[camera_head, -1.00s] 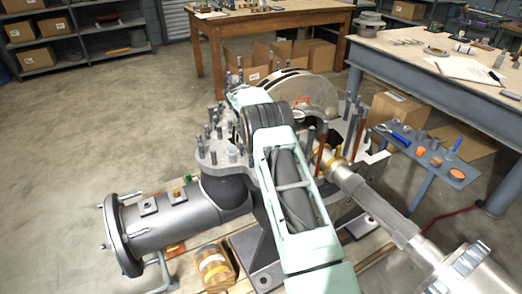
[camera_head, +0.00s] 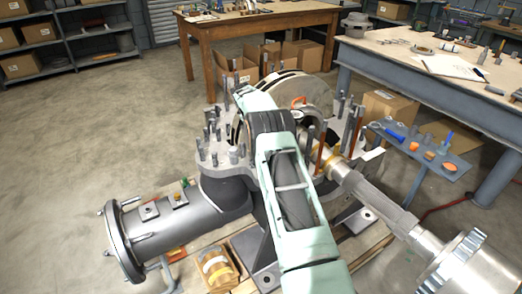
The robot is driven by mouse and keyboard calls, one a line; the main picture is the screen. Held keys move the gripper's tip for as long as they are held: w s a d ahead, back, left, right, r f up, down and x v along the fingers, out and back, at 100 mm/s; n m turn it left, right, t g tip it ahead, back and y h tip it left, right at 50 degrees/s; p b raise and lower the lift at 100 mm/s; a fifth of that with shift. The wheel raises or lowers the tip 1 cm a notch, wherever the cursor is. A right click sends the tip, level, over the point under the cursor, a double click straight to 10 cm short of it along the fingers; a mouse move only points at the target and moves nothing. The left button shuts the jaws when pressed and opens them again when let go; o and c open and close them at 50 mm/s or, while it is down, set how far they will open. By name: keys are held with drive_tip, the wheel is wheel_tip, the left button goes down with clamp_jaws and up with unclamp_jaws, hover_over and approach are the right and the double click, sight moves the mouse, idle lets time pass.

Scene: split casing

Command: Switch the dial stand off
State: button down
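The split casing stands in the middle, with a grey flange (camera_head: 213,172) ringed by upright studs and a large grey disc (camera_head: 300,90) standing in it. A shaft (camera_head: 365,193) runs from it toward the lower right. My pale green arm lies over the middle of the casing and hides part of it. My gripper cannot be made out; the far end of my arm is beyond the arm's own links. I cannot pick out a dial stand for certain. A small orange piece (camera_head: 299,100) shows at the casing beside my arm.
A small blue-grey side table (camera_head: 455,177) with tools stands right of the casing. A large workbench (camera_head: 425,85) is behind it. A wooden table (camera_head: 260,30) and cardboard boxes (camera_head: 300,55) stand behind. A flanged pipe (camera_head: 170,225) sticks out left. Floor at left is clear.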

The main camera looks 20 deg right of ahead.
drive_tip(key=shift+d, duration=0.1)
idle(0.7)
drive_tip(key=shift+r+p, duration=0.5)
drive_tip(key=shift+r, duration=0.3)
drive_tip(key=v, duration=1.1)
drive_tip(key=shift+a+r+p, duration=0.25)
drive_tip(key=shift+p, duration=0.05)
